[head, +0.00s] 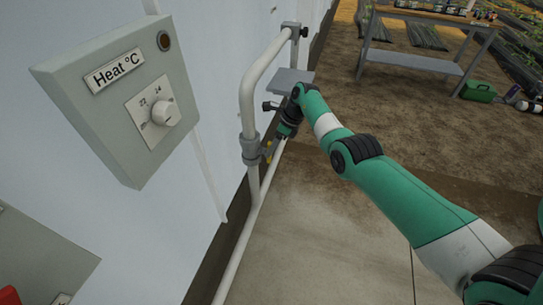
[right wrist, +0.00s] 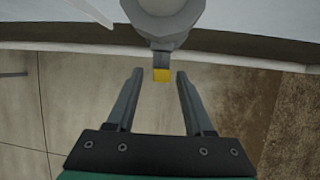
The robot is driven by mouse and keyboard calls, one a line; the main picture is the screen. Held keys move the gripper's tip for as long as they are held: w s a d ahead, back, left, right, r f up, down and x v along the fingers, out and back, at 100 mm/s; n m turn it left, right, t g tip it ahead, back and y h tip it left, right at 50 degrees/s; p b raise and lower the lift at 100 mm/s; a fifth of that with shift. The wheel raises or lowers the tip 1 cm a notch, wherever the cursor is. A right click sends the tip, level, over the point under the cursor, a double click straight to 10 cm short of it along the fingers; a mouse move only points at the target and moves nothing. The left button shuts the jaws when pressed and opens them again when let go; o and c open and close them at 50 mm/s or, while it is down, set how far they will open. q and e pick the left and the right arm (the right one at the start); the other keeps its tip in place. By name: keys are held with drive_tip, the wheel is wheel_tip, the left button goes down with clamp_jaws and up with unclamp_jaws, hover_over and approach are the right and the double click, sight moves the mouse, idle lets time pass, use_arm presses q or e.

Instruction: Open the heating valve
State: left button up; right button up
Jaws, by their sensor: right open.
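The valve (head: 250,148) is a grey fitting on the white pipe along the wall, with a yellow-tipped lever (head: 268,150). In the right wrist view the grey valve body (right wrist: 165,22) is at the top, and the lever's yellow tip (right wrist: 161,76) lies between my fingertips, with a gap to each. My right gripper (right wrist: 160,73) is open and holds nothing. In the head view my right gripper (head: 272,147) is at the lever, small and partly hidden by my wrist. My left gripper is out of view.
A grey "Heat °C" box (head: 110,110) with a white dial (head: 163,111) hangs on the white wall at left. A white pipe (head: 248,95) runs close to the valve. A workbench (head: 420,62) and a green box (head: 478,91) stand far back.

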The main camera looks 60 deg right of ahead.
drive_tip(key=shift+w+f, duration=0.3)
drive_tip(key=shift+f, duration=0.1)
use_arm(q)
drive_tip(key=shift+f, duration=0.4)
use_arm(e)
clamp_jaws()
drive_tip(key=h+p, duration=0.1)
drive_tip(key=p, duration=0.6)
drive_tip(key=shift+a, duration=0.2)
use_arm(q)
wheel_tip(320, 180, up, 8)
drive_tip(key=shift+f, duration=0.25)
